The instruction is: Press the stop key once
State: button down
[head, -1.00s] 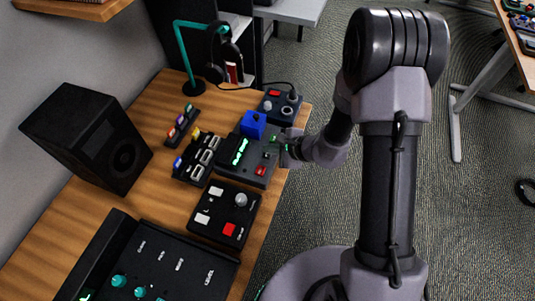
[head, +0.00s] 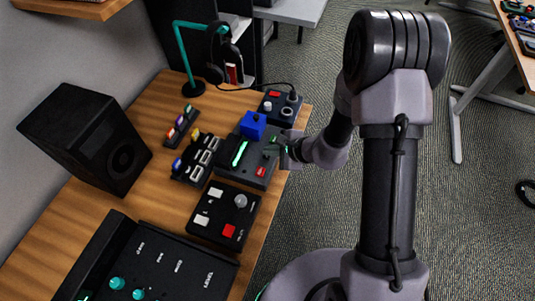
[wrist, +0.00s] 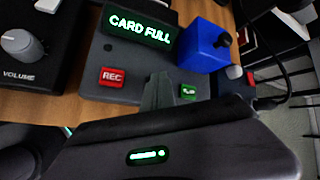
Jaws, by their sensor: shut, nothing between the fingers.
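The dark recorder box (head: 249,171) stands on the wooden desk. Its lit display (wrist: 139,31) reads "CARD FULL" in the wrist view. A red key marked REC (wrist: 112,77) and a green key (wrist: 188,92) with a white symbol are on its top face. A blue block (wrist: 205,45) sits at its far end. My gripper (wrist: 160,82) is shut and empty, its tips low over the box between the red and green keys. In the head view my gripper (head: 282,149) reaches in from the right. No key marked stop is readable; the fingers hide the face between the keys.
A control box with a knob (head: 240,201) stands nearer, and another small box (head: 278,106) stands beyond. A rack of connectors (head: 196,160), a black speaker (head: 87,138) and a large mixer panel (head: 180,258) are to the left. The desk's right edge is close to my gripper.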

dwell(0.5)
jog(key=shift+r, duration=0.7)
jog(key=shift+r+p, duration=1.75)
jog(key=shift+r, duration=0.75)
